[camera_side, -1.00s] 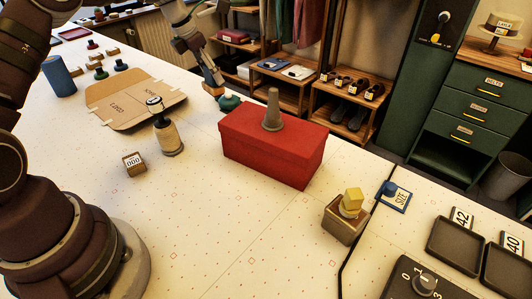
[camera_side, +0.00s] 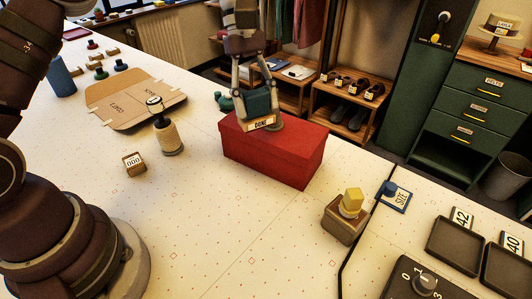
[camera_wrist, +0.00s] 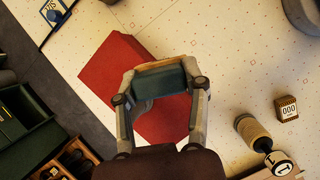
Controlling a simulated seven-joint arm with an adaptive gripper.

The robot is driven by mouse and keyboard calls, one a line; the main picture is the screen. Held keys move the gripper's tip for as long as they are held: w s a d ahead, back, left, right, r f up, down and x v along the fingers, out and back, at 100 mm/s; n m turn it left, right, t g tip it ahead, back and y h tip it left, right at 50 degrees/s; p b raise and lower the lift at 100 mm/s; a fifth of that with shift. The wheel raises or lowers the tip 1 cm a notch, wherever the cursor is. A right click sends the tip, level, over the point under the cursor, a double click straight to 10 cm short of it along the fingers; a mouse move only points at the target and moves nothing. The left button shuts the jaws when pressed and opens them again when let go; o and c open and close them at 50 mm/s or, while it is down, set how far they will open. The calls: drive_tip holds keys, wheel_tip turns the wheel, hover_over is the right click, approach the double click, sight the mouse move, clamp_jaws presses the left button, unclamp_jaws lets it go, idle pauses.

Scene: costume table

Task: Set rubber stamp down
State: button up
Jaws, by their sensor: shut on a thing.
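A rubber stamp with a teal body and a pale base lettered DONE (camera_side: 262,123) is held by my gripper (camera_side: 258,92). In the wrist view the stamp (camera_wrist: 160,80) sits between the two fingers of my gripper (camera_wrist: 161,88), which are shut on it. The stamp appears low over the top of the red box (camera_side: 270,158); I cannot tell whether it touches. The red box also shows under the gripper in the wrist view (camera_wrist: 118,62). A grey cone on the box is mostly hidden behind the stamp and gripper; only its base (camera_side: 276,126) shows.
A thread spool with a round top (camera_side: 167,138) and a small block marked 000 (camera_side: 134,163) stand left of the box. A flat cardboard sheet (camera_side: 135,102) lies behind left. The table's front middle is clear.

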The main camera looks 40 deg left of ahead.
drive_tip(key=s+d+f+n+t, duration=0.2)
drive_tip(key=s+d+f+n, duration=0.3)
drive_tip(key=s+d, duration=0.45)
drive_tip(key=shift+h, duration=0.3)
drive_tip(key=f, duration=0.9)
drive_tip(key=shift+d, duration=0.4)
drive_tip(key=shift+f, duration=0.1)
drive_tip(key=o, duration=1.1)
drive_tip(key=shift+o, duration=0.2)
